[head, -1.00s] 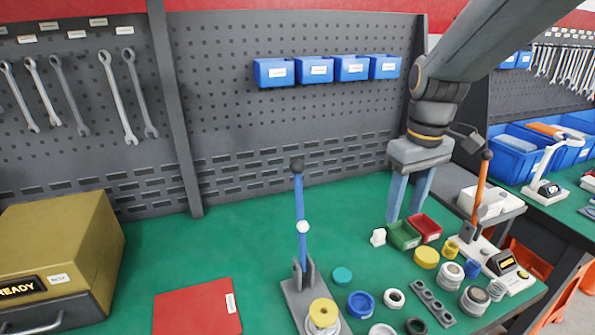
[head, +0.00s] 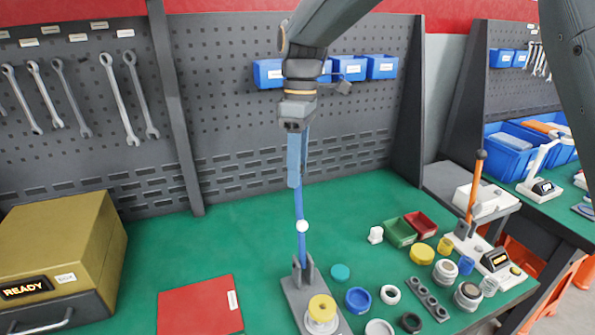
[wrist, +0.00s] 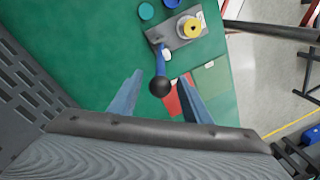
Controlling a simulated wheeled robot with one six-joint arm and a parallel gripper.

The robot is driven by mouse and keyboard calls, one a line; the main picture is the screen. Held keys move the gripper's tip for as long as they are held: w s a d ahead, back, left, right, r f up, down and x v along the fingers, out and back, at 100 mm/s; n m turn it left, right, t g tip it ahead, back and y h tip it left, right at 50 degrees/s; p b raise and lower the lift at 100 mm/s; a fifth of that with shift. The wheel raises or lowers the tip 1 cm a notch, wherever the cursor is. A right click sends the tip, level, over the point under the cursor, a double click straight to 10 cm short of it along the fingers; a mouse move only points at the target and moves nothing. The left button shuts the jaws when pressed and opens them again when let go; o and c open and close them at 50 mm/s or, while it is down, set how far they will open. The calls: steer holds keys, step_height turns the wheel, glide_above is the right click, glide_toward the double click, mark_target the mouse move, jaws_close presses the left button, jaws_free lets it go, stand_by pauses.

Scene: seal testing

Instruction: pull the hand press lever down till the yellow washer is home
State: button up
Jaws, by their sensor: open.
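The hand press has a blue lever (head: 300,208) standing nearly upright from a grey base (head: 296,288), with a white collar partway up. The yellow washer (head: 322,308) sits on a pale round part at the front of the base. It also shows in the wrist view (wrist: 190,27). My gripper (head: 296,180) is above the press at the top of the lever and hides the knob in the head view. In the wrist view, the black knob (wrist: 160,86) shows between and beyond the two open fingers (wrist: 156,95). I cannot tell whether a finger touches it.
A red sheet (head: 200,306) lies left of the press. Several rings, caps and small bins (head: 400,232) crowd the bench to its right. A second press with an orange lever (head: 476,190) stands farther right. A yellow-brown box (head: 60,245) is at the left.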

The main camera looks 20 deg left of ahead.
steer(key=shift+s+f, duration=0.15)
steer(key=shift+f, duration=0.85)
steer(key=shift+c, duration=0.2)
jaws_close()
steer(key=shift+d, duration=0.2)
